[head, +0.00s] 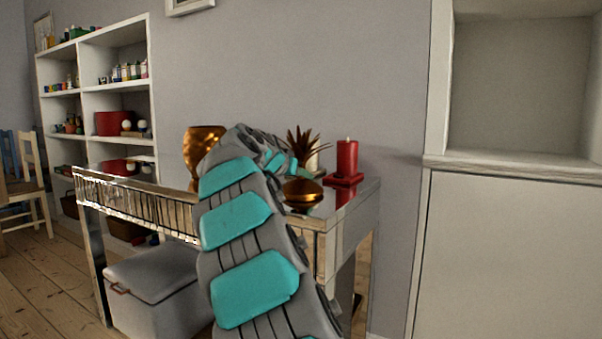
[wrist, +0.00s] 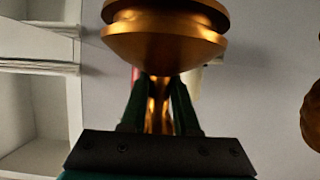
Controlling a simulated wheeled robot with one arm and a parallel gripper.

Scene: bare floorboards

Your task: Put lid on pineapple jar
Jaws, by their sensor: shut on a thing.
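The gold lid (head: 303,192) is low over the right part of the mirrored table. In the wrist view the wide gold lid (wrist: 165,48) fills the top middle. My gripper (wrist: 160,90) is shut on its narrow gold stem, with one dark green finger on each side. In the head view the fingers are hard to make out. A gold jar (head: 205,142) stands on the table left of my arm, which hides part of it. A textured gold edge of the jar (wrist: 312,115) shows at the right of the wrist view. I cannot tell whether the lid touches the tabletop.
A red candle (head: 347,160) stands right of the lid, and a spiky plant (head: 302,143) behind it. The mirrored table (head: 345,212) has a grey storage box (head: 150,290) under it. White shelves (head: 92,60) are at left, a white cabinet (head: 510,250) at right.

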